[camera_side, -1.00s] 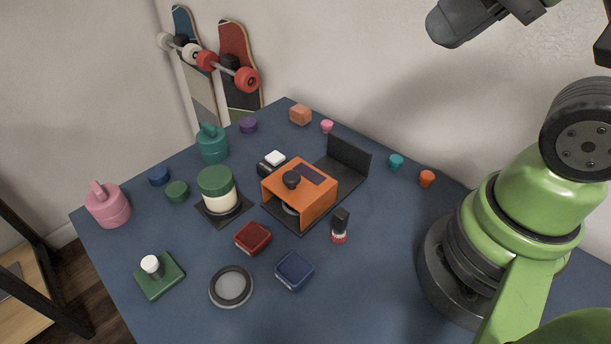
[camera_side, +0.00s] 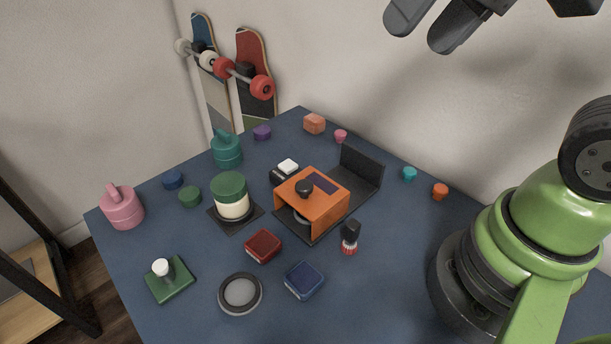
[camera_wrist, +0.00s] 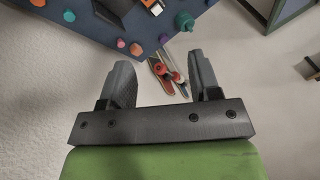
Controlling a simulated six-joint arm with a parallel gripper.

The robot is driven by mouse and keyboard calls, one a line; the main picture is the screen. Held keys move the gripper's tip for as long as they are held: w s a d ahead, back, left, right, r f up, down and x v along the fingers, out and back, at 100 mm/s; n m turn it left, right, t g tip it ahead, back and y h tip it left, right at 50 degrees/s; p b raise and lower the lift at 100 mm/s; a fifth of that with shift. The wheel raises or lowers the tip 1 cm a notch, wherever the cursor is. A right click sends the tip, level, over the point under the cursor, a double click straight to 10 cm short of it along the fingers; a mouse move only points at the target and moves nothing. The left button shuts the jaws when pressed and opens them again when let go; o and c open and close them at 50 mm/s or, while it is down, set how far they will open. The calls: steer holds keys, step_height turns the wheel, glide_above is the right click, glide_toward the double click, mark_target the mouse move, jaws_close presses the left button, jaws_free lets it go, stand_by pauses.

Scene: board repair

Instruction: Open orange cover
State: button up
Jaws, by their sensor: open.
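The orange cover (camera_side: 325,205) stands on a dark base plate (camera_side: 366,194) near the middle of the blue table. It has a black round knob (camera_side: 304,188) and a dark panel on top. Its front side is open and something round and light shows partly inside. My gripper (camera_side: 422,28) is high above the table at the upper right, well apart from the cover. Its two grey fingers are spread and empty. In the wrist view my gripper (camera_wrist: 165,80) is also open, with nothing between the fingers.
A green-lidded jar (camera_side: 231,197), a red block (camera_side: 263,246), a blue block (camera_side: 304,280) and a small red-and-black bottle (camera_side: 350,238) stand around the cover. A black upright plate (camera_side: 361,166) rises behind it. Skateboards (camera_side: 256,80) lean on the wall.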

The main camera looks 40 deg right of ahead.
steer(key=w+a+f+m+g, duration=0.2)
steer(key=w+f+g, duration=0.25)
steer(key=w, duration=0.45)
steer(key=m+g+y, duration=0.1)
steer(key=m+g, duration=0.1)
steer(key=g, duration=0.2)
glide_toward(304, 183)
steer(key=shift+t, duration=0.25)
steer(key=x, duration=0.8)
steer(key=shift+s+a+f, duration=0.15)
steer(key=shift+s+f, duration=0.1)
steer(key=shift+s, duration=0.1)
steer(key=shift+c, duration=0.2)
